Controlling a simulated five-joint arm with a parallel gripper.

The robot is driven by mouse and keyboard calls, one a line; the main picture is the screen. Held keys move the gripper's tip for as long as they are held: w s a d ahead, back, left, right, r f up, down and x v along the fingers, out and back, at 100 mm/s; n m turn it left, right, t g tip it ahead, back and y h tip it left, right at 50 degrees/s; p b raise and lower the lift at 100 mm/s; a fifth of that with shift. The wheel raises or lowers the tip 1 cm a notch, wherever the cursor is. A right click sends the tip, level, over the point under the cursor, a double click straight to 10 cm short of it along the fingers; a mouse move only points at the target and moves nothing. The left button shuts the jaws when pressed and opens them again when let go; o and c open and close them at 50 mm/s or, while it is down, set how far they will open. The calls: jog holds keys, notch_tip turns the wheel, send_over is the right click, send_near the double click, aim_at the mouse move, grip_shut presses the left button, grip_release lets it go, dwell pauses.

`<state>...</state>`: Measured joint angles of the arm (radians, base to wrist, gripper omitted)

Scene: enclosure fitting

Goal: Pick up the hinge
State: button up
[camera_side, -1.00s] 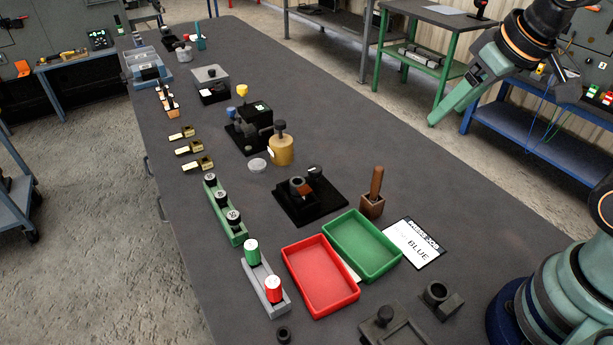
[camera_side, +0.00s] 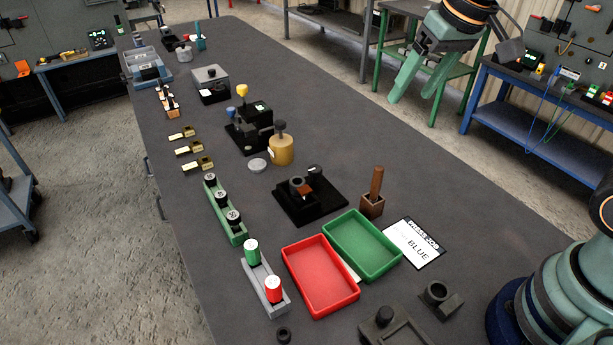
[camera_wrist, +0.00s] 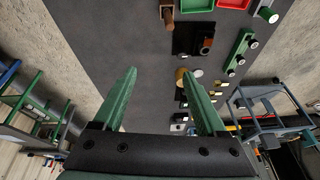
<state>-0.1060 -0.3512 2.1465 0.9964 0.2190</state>
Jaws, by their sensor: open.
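Several small brass pieces that look like hinges lie in a row near the left edge of the bench in the side view: a far hinge (camera_side: 182,133), a middle hinge (camera_side: 188,149) and a near hinge (camera_side: 199,165). My gripper (camera_side: 417,92) is open and empty, high up beyond the right edge of the bench in the side view, well apart from the hinges. In the wrist view its two green fingers (camera_wrist: 159,75) are spread over bare bench. Small items at the right there are too small to tell apart surely.
A brass cylinder (camera_side: 281,150) and a black fixture (camera_side: 251,128) stand right of the hinges. A green rack (camera_side: 226,216) with black-topped pegs is nearer. Red (camera_side: 297,268) and green (camera_side: 388,268) trays lie in front. The bench's right side is largely clear.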

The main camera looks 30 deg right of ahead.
jog(key=w+a+f+m+g, duration=0.2)
jog(key=w+a+f, duration=0.1)
jog(key=w+a, duration=0.35)
jog(key=m+g, duration=0.1)
jog(key=g, duration=0.1)
send_over(297, 180)
notch_tip(297, 180, down, 7)
jog(key=shift+s+a+f, duration=0.1)
jog(key=shift+s+f, duration=0.1)
jog(key=shift+f, duration=1.85)
jog(key=shift+s+a+f, duration=0.1)
jog(key=shift+s+f, duration=0.1)
jog(key=shift+f, duration=1.9)
jog(key=shift+s+a+f, duration=0.1)
jog(key=shift+s+f, duration=0.1)
jog(key=shift+f, duration=1.85)
grip_shut()
